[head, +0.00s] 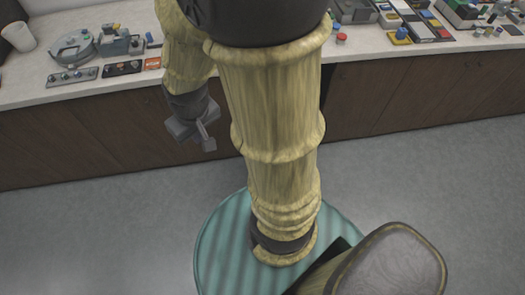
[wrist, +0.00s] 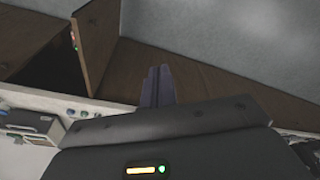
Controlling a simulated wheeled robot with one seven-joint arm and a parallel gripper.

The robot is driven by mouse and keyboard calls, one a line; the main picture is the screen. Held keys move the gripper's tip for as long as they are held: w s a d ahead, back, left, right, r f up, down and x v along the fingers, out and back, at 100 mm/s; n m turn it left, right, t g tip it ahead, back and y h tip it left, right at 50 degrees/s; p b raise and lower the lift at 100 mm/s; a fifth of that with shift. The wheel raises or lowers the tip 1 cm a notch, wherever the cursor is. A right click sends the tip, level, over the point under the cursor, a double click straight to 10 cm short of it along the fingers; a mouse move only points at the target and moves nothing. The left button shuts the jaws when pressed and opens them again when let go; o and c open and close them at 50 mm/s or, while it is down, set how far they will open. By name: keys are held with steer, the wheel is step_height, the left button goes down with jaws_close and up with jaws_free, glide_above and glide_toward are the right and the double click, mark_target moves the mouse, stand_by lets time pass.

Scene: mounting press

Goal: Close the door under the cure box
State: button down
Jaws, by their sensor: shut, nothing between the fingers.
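A brown wooden cabinet door (wrist: 96,38) stands open in the wrist view, swung out from the cabinet front. Beside it is a dark cabinet opening (wrist: 48,68). My gripper (wrist: 159,72) is shut and empty, to the right of the door in that view and apart from it. In the head view my gripper (head: 208,142) hangs in front of the brown cabinet fronts, below the counter edge. The open door is not clearly visible there; my arm hides part of the cabinets. I cannot tell which counter item is the cure box.
The pale counter (head: 25,92) runs along the back. A round grey device (head: 73,47), a grey machine (head: 120,42) and a white cup (head: 19,37) stand at its left. Several small coloured items crowd its right. The grey floor (head: 90,235) before the cabinets is clear.

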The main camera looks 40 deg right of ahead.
steer(key=w+d+f+n+g+h+b, duration=0.1)
steer(key=d+f+n, duration=0.3)
steer(key=f, duration=0.5)
steer(key=w+d+f+n+g+h+b, duration=0.2)
steer(key=w+d+f+n+g+h, duration=0.1)
steer(key=f, duration=0.6)
steer(key=w+d+f+n+g+h+b, duration=0.2)
steer(key=d+f+n+h, duration=0.2)
steer(key=f, duration=0.5)
steer(key=shift+d+n, duration=0.6)
steer(key=shift+f, duration=0.15)
steer(key=s+d+r+p+x, duration=0.1)
steer(key=r+p+x, duration=0.1)
steer(key=x, duration=1)
steer(key=shift+s+d+f+p, duration=0.15)
steer(key=shift+d+f+p, duration=0.05)
steer(key=shift+d+p, duration=0.4)
steer(key=shift+d, duration=0.15)
